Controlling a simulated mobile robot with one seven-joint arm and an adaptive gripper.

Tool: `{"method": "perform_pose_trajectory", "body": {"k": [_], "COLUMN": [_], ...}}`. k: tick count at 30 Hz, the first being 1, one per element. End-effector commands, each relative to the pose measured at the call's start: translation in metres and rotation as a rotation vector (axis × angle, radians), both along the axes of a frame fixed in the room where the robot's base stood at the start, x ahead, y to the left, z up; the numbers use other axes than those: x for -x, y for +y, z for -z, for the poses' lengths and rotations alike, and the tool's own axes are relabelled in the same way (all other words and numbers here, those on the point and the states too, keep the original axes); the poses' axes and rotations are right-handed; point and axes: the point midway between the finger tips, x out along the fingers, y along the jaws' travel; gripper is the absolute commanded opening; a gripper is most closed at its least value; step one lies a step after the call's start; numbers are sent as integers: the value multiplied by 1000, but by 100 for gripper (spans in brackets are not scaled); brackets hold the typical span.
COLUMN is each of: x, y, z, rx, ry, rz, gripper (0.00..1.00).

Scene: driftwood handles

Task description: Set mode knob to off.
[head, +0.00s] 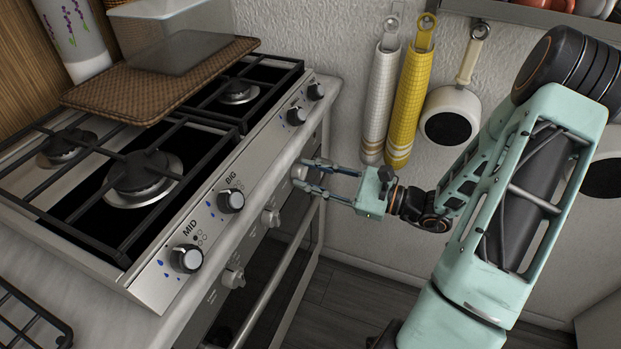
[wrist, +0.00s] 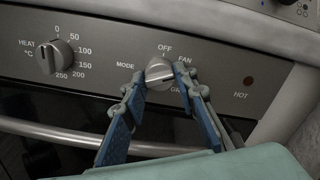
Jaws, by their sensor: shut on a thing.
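The mode knob (wrist: 159,74) is a light grey round knob on the metal oven panel. OFF is printed above it, FAN to its upper right, and a partly covered label lies at lower right. Its grip ridge looks slanted, rising to the right, not straight up at OFF. My gripper (wrist: 161,86) has a finger on each side of the knob and is shut on it. In the head view the mode knob (head: 299,171) is at the far end of the lower panel, partly hidden by my gripper (head: 309,174).
The heat knob (wrist: 48,57) is left of the mode knob; another oven knob (head: 233,278) is nearer. Burner knobs (head: 231,200) line the stove front above. The oven door handle (head: 262,312) runs below.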

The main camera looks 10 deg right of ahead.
Motion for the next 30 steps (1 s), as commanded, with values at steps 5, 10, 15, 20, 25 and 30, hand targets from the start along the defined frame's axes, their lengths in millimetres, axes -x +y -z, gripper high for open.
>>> {"method": "perform_pose_trajectory", "body": {"k": [5,10,15,20,25,30], "x": [0,0,0,0,0,0], "y": [0,0,0,0,0,0], "z": [3,4,4,4,5,4], "rx": [101,196,291,381,471,546], "ry": [-138,-268,-399,-522,-644,-750], "rz": [-1,0,0,0,0,0], "gripper": [2,2,2,2,2,2]}}
